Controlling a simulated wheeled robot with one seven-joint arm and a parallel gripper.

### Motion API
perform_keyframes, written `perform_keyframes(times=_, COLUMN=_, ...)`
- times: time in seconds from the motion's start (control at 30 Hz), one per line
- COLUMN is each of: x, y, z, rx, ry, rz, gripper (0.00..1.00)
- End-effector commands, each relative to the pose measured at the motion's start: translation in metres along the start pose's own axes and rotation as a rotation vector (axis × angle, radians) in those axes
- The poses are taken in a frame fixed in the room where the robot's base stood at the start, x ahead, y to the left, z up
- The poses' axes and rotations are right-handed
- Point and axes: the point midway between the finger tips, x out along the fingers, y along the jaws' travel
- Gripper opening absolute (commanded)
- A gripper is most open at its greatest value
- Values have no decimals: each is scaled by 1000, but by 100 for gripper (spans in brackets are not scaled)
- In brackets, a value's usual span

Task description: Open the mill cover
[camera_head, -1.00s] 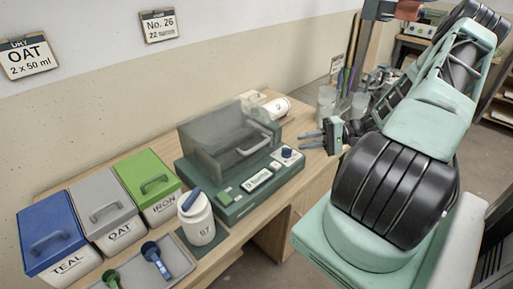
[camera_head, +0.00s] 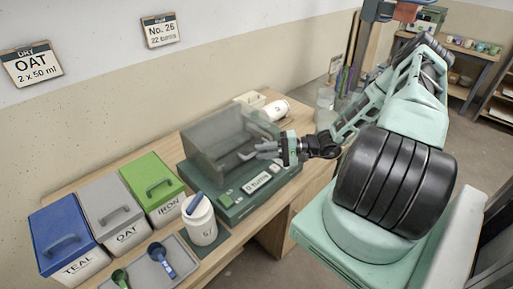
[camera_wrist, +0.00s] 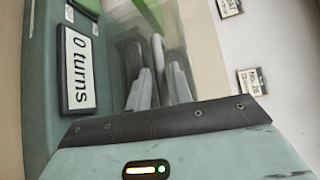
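The mill has a dark green base (camera_head: 228,213) and a smoky see-through cover (camera_head: 215,140), which is down. The cover's grey bar handle (camera_head: 240,160) is on its front side, partly hidden by my fingers. My gripper (camera_head: 264,151) reaches in from the right, its fingertips at the right end of the handle. In the wrist view the fingers of my gripper (camera_wrist: 160,88) are apart with a narrow gap, in front of the cover (camera_wrist: 187,40). Contact with the handle cannot be made out. The mill's display (camera_wrist: 79,70) reads "0 turns".
Blue (camera_head: 62,235), grey (camera_head: 111,211) and green (camera_head: 152,184) lidded buckets stand left of the mill. A white jar (camera_head: 201,222) stands close to its front left. A tray (camera_head: 180,258) holds a blue scoop (camera_head: 160,258) and a green scoop (camera_head: 120,278). Another white jar (camera_head: 275,110) lies behind.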

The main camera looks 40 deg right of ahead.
Motion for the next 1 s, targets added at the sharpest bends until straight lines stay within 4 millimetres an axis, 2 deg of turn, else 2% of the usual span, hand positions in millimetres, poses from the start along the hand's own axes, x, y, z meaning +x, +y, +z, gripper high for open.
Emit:
perform_keyframes(times=0.2, x=23, y=-1, z=0, rx=0, ry=-1, rz=0, gripper=22)
perform_keyframes(times=0.57, x=27, y=0, z=0, rx=-1, ry=0, rz=0, gripper=22)
perform_keyframes(times=0.63, x=26, y=0, z=0, rx=-1, ry=0, rz=0, gripper=2)
perform_keyframes(times=0.67, x=26, y=0, z=0, rx=-1, ry=0, rz=0, gripper=0)
perform_keyframes(times=1.0, x=22, y=-8, z=-4, rx=13, ry=0, rz=18, gripper=0)
